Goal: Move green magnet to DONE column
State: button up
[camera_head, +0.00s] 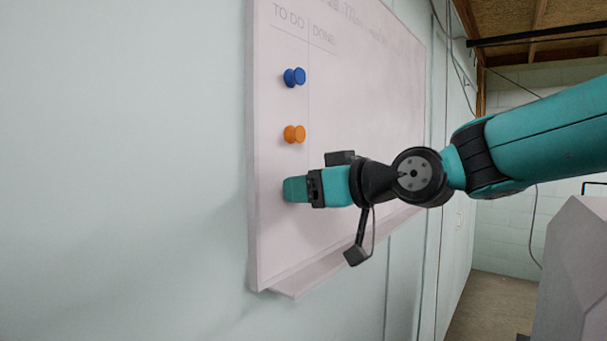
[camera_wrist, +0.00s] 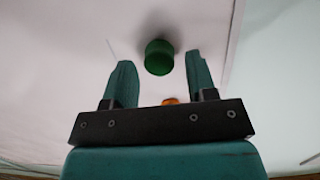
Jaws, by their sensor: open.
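The green magnet (camera_wrist: 159,57) sits on the whiteboard (camera_head: 272,235) and shows in the wrist view just past and between my fingertips. In the head view it is hidden behind my gripper (camera_head: 295,189), which reaches to the board's left part, below the orange magnet. My gripper (camera_wrist: 159,65) is open, with a finger on either side of the green magnet and a gap to each. I cannot tell how far the tips are from the board. The DONE column (camera_head: 324,37) is right of the TO DO column (camera_head: 288,17), past a thin vertical line.
A blue magnet (camera_head: 294,77) and an orange magnet (camera_head: 294,134) are on the board in the TO DO column. The orange one also shows in the wrist view (camera_wrist: 170,101). A tray ledge (camera_head: 325,270) runs along the board's lower edge. The DONE column looks clear where visible.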

jog(key=shift+w+a, duration=0.3)
jog(key=shift+a, duration=0.1)
jog(key=shift+f, duration=0.1)
jog(key=c, duration=0.8)
jog(key=shift+w+d, duration=0.1)
jog(key=shift+w+d, duration=1)
jog(key=shift+w, duration=0.3)
jog(key=shift+w+d, duration=1.05)
jog(key=shift+w, duration=0.25)
jog(key=shift+w+d, duration=1)
jog(key=shift+w, duration=0.3)
jog(key=o, duration=0.9)
jog(key=shift+w+a, duration=0.1)
